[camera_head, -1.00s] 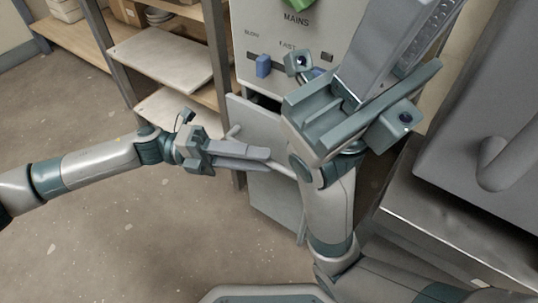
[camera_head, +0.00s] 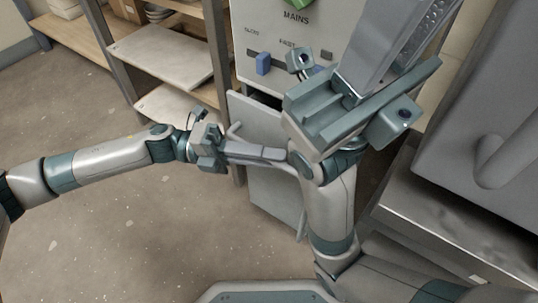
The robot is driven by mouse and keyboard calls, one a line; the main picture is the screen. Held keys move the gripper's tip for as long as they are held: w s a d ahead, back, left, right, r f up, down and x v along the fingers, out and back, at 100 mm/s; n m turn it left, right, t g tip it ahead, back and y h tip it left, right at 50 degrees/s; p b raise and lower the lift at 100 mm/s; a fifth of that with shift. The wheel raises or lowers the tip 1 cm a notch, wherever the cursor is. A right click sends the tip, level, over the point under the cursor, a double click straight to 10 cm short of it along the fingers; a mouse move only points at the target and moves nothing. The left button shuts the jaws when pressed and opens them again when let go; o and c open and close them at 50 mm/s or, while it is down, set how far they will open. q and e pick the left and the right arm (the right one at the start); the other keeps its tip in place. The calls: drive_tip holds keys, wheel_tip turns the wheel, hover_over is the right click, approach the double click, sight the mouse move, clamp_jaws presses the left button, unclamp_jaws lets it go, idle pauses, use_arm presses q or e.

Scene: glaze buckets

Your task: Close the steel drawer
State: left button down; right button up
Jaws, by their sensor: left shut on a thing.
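The steel drawer (camera_head: 262,122) is a plain grey front under the MAINS panel. A dark gap shows above its top edge. A bar handle (camera_head: 235,131) runs along its front, and part of it is hidden behind my grippers. My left gripper (camera_head: 272,154) reaches in from the left and lies along the handle, its fingers shut on it. My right gripper (camera_head: 385,60) is large and close to the camera, in front of the cabinet, pointing up and right. Its fingertips are cut off by the top edge, so its opening cannot be told.
A lower grey panel (camera_head: 274,198) sits under the drawer. The MAINS panel (camera_head: 290,50) has a blue slider (camera_head: 263,64). Open shelves (camera_head: 165,55) stand to the left, and a steel bench (camera_head: 450,225) to the right. The floor at left is clear.

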sight(278, 144)
use_arm(q)
drive_tip(key=w+d, duration=0.2)
drive_tip(key=shift+w, duration=0.35)
drive_tip(key=shift+w+d, duration=0.1)
drive_tip(key=shift+w, duration=0.2)
drive_tip(key=c, duration=2)
unclamp_jaws()
drive_tip(key=shift+o, duration=1.2)
drive_tip(key=shift+d, duration=0.1)
drive_tip(key=shift+a, duration=0.2)
